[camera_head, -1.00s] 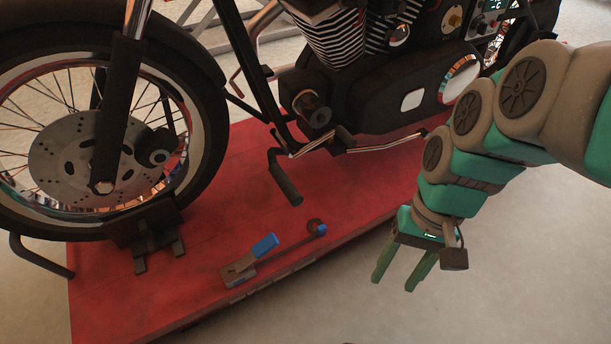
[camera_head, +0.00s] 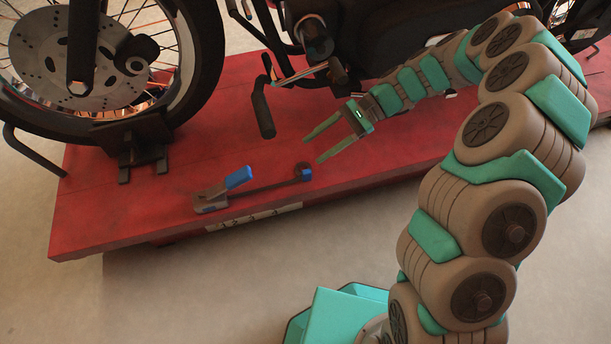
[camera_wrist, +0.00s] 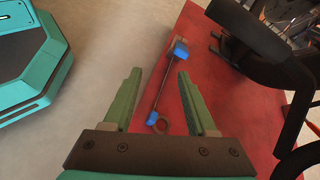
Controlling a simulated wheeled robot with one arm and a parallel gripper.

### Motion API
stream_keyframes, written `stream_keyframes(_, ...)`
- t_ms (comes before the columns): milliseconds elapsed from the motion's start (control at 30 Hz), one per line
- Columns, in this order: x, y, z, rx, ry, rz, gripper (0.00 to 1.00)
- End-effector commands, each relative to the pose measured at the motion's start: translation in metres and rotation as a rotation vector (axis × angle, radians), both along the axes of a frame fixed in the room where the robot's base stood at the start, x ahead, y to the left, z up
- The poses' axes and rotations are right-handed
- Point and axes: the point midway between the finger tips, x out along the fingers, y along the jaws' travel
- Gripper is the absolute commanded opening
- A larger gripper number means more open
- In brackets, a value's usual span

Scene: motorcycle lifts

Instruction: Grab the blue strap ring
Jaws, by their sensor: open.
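The strap ring (camera_head: 304,170), a dark ring with a blue piece, lies on the red lift platform (camera_head: 400,163) near its front edge. A dark strap joins it to a ratchet with a blue handle (camera_head: 239,177) on the left. My gripper (camera_head: 311,152) is open and empty above the platform, its fingers pointing left near the ring. In the wrist view the ring (camera_wrist: 158,125) shows between the bases of my open fingers (camera_wrist: 159,73), with no visible contact. The strap runs up to the blue handle (camera_wrist: 179,50). The exact height of the fingers over the ring is unclear.
The motorcycle's front wheel (camera_head: 205,60) stands in a black chock (camera_head: 140,140) at left. A black foot peg (camera_head: 262,108) hangs left of my fingers. In the wrist view, dark motorcycle parts (camera_wrist: 255,40) are at right.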

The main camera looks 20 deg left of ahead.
Motion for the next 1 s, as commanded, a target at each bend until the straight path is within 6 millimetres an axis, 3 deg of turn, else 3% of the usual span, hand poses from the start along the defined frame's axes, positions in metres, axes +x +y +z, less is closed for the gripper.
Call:
stream_keyframes(33,0.01,0.003,-0.026,-0.005,0.044,-0.033,0.57)
stream_keyframes(200,0.034,0.005,-0.086,-0.03,0.172,-0.148,0.57)
stream_keyframes(400,0.049,0.0,-0.132,-0.062,0.26,-0.234,0.57)
stream_keyframes(567,0.052,0.0,-0.146,-0.074,0.282,-0.257,0.57)
stream_keyframes(1000,0.031,0.028,-0.16,-0.072,0.287,-0.259,0.57)
